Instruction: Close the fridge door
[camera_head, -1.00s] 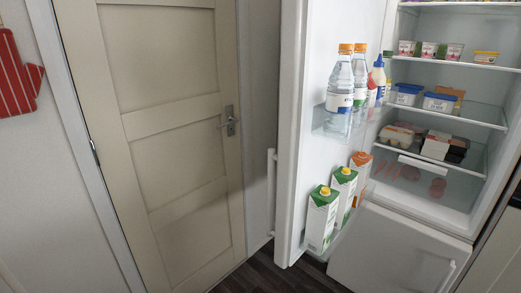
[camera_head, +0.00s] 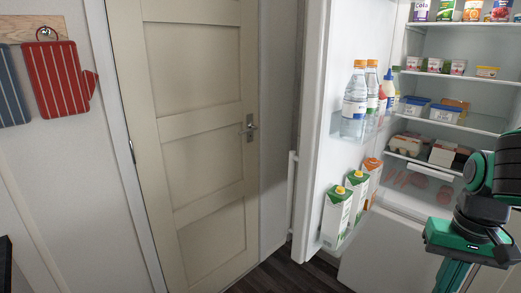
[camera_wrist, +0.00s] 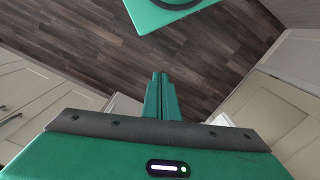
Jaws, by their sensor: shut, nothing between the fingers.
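The fridge door (camera_head: 313,130) stands wide open, swung out to the left of the fridge (camera_head: 463,40). Its inner side faces right, with bottles and cartons on its shelves. A white vertical handle (camera_head: 292,195) shows on its outer edge side. My gripper (camera_head: 452,277) is at the lower right in the head view, in front of the fridge's lower part and well to the right of the door, apart from it. Its fingertips are cut off there. In the wrist view my gripper (camera_wrist: 160,76) points over the floor, its two fingers together and empty.
Bottles (camera_head: 355,100) and cartons (camera_head: 337,215) stand on the door shelves. A lower white drawer or door (camera_head: 375,255) sits under the fridge compartment. A closed beige door (camera_head: 200,130) is at the left. Cabinets (camera_wrist: 285,125) flank the dark wooden floor (camera_wrist: 80,45).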

